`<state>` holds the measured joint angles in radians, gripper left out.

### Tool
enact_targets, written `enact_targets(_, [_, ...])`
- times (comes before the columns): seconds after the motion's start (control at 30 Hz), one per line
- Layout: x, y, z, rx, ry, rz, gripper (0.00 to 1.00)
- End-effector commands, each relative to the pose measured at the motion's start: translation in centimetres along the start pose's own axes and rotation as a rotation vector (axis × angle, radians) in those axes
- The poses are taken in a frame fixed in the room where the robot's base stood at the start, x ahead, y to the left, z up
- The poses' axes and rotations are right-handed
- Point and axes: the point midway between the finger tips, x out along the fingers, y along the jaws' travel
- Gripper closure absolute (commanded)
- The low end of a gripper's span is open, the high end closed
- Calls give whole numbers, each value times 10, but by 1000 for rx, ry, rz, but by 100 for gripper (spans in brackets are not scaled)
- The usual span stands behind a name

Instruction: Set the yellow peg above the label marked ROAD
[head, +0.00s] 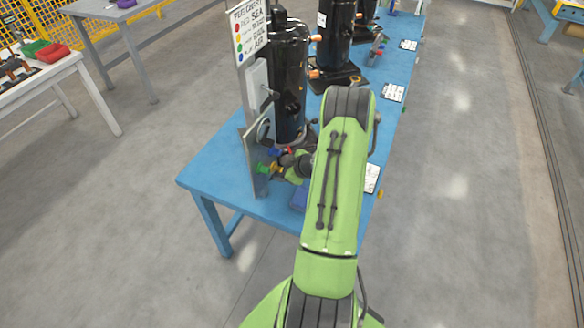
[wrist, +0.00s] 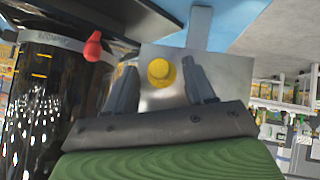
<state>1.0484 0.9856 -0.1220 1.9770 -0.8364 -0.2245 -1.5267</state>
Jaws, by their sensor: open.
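The yellow peg (wrist: 161,72) stands out from a grey metal plate (wrist: 222,78) in the wrist view. It also shows in the head view (head: 278,169). My gripper (wrist: 160,80) is open, with one finger on each side of the yellow peg; I cannot tell whether they touch it. In the head view my gripper is mostly hidden by my green arm. A red peg (wrist: 92,46) is to the left in the wrist view. A green peg (head: 263,169) and a blue peg (head: 273,151) are by the plate. No ROAD label is readable.
A chart sign (head: 249,30) with coloured dots stands above the plate. A black compressor (head: 289,80) stands close behind it on the blue table (head: 205,176), with others farther back. Printed cards (head: 393,93) lie along the table's right edge. The floor right of the table is clear.

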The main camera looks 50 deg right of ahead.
Motion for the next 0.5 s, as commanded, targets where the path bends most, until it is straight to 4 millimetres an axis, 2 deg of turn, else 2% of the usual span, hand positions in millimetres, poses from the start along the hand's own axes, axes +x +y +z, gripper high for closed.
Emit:
enact_targets(0.3, [6, 0, 0, 0, 0, 0, 46])
enact_targets(0.37, [6, 0, 0, 0, 0, 0, 54])
enact_targets(0.5, [6, 0, 0, 0, 0, 0, 75])
